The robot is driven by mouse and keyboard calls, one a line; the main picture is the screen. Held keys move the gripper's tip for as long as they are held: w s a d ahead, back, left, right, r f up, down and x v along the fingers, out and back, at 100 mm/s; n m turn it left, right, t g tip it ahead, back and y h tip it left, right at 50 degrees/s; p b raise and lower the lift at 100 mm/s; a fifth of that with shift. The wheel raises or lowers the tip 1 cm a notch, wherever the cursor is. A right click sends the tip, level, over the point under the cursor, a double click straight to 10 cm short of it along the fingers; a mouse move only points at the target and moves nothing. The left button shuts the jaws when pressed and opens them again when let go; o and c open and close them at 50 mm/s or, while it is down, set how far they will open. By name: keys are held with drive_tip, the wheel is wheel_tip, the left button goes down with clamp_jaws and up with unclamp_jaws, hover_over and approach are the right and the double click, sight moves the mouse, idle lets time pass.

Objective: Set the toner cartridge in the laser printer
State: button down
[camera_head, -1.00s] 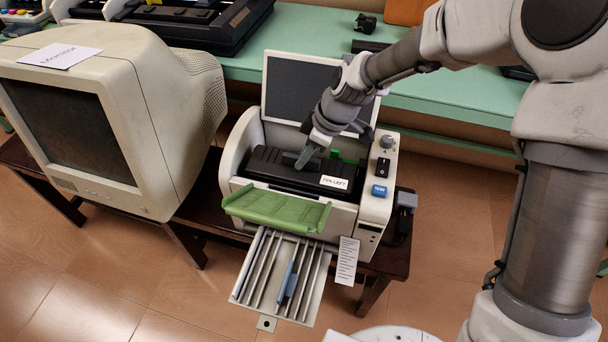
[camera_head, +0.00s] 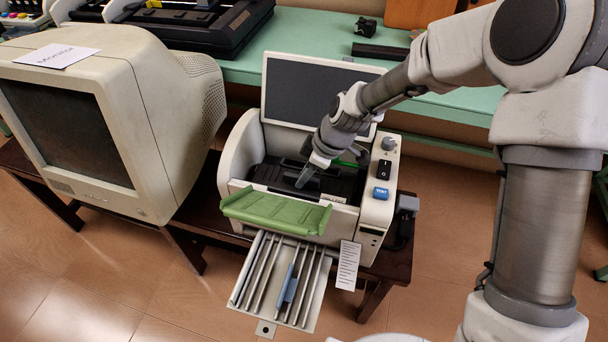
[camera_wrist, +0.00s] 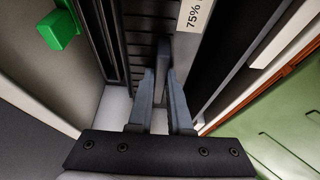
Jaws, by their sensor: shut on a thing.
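The toner cartridge (camera_head: 338,184) is a long black ridged block with a white label. It sits low in the open bay of the cream laser printer (camera_head: 375,212); the bay's front edge partly hides its label. My gripper (camera_head: 303,178) reaches down into the bay from above. In the wrist view, my gripper (camera_wrist: 163,85) is shut on a raised grip of the cartridge (camera_wrist: 136,35), between the ridged top and the "75%" label. The cartridge's underside is hidden, so I cannot tell whether it is fully seated.
The printer's dark-panelled lid (camera_head: 312,88) stands open behind the bay. A green flap (camera_head: 275,210) and a ribbed tray (camera_head: 280,282) project in front. A bulky monitor (camera_head: 120,120) stands close on the left. A blue button (camera_head: 381,193) is on the printer's right side.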

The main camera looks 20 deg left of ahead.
drive_tip(key=c, duration=0.8)
unclamp_jaws()
drive_tip(key=shift+c, duration=0.2)
drive_tip(key=shift+r+p, duration=0.45)
drive_tip(key=shift+r, duration=0.05)
drive_tip(key=p+v, duration=0.2)
drive_tip(key=v, duration=0.9)
drive_tip(key=shift+d+r, duration=0.2)
drive_tip(key=shift+d, duration=0.05)
